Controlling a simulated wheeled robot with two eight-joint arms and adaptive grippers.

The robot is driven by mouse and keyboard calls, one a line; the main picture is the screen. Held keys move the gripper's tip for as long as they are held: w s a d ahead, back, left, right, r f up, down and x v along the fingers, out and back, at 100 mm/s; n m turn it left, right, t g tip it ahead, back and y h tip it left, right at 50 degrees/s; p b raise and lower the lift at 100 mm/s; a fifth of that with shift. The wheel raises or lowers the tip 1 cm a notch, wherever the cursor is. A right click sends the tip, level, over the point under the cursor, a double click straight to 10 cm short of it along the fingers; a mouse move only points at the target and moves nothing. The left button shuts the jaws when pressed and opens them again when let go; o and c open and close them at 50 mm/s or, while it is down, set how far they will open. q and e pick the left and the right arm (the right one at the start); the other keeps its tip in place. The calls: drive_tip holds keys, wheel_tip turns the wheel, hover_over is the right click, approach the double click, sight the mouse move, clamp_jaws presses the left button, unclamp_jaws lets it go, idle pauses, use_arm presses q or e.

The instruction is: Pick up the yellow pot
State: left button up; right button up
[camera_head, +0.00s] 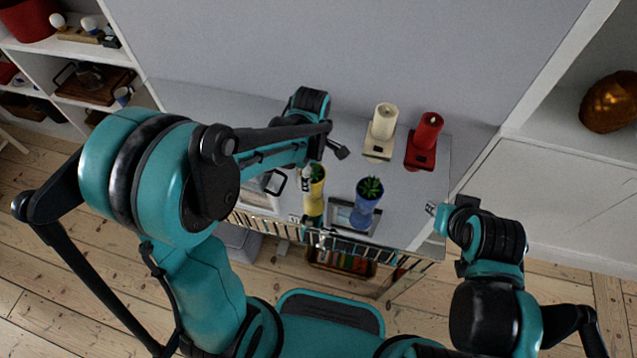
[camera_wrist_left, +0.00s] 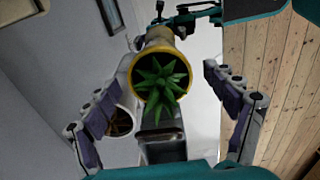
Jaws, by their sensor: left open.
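The yellow pot (camera_head: 314,203) holds a spiky green plant and stands on the grey table top, partly hidden by my left gripper. My left gripper (camera_head: 320,167) is open just above and beside it. In the left wrist view the yellow pot (camera_wrist_left: 158,47) lies ahead, with its plant (camera_wrist_left: 160,85) facing the camera between the two spread fingers. The fingers appear apart from the pot. My right gripper (camera_head: 433,209) is at the table's right edge, away from the pot; its jaws are too small to read.
A white cup (camera_wrist_left: 124,118) is close to one left finger.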

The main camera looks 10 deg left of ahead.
use_arm(q)
wheel_tip(320, 180, down, 6)
drive_tip(key=shift+f+b, duration=0.1)
drive_tip(key=shift+b, duration=1)
drive_tip(key=c, duration=1.7)
